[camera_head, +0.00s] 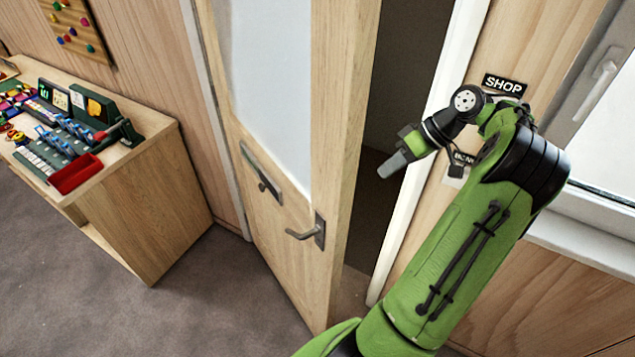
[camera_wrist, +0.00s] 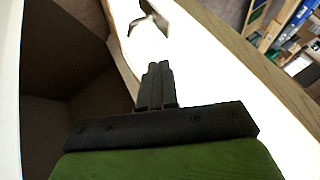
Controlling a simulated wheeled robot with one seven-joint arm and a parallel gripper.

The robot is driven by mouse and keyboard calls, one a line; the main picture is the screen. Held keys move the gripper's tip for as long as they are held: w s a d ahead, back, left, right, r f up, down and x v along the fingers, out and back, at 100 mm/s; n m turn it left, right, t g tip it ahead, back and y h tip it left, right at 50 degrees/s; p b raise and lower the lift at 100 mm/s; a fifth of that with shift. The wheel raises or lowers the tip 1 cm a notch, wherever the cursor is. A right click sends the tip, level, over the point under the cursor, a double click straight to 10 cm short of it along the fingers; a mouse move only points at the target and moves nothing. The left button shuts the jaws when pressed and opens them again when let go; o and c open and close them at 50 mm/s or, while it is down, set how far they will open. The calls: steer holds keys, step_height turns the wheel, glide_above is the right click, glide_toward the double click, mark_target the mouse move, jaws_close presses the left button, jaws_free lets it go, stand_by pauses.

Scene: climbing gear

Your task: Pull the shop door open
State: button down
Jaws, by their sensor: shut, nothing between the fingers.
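The shop door (camera_head: 330,120), light wood with a pale glazed panel, stands partly open in the head view, with a dark gap between its edge and the white frame. Its lever handle (camera_head: 305,235) sits low near the free edge, on a metal plate. My gripper (camera_head: 392,168) is in front of the gap, right of the door's edge and above the handle, apart from the handle. Its fingers are shut and empty; they also show in the wrist view (camera_wrist: 157,85), with a metal handle (camera_wrist: 150,15) beyond their tips. I cannot tell whether the fingers touch the door.
A wooden counter (camera_head: 150,200) with colourful climbing gear and a red tray (camera_head: 76,174) stands left of the door. A SHOP sign (camera_head: 505,85) is on the wall at right, beside a window with a handle. Grey carpet (camera_head: 215,290) in front of the door is clear.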

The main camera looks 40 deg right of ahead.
steer(key=s+a+b+x, duration=0.1)
steer(key=b+x, duration=0.4)
steer(key=x, duration=0.6)
steer(key=shift+a+r+b, duration=0.25)
steer(key=shift+a+b, duration=0.1)
steer(key=shift+a, duration=0.35)
steer(key=shift+d, duration=0.1)
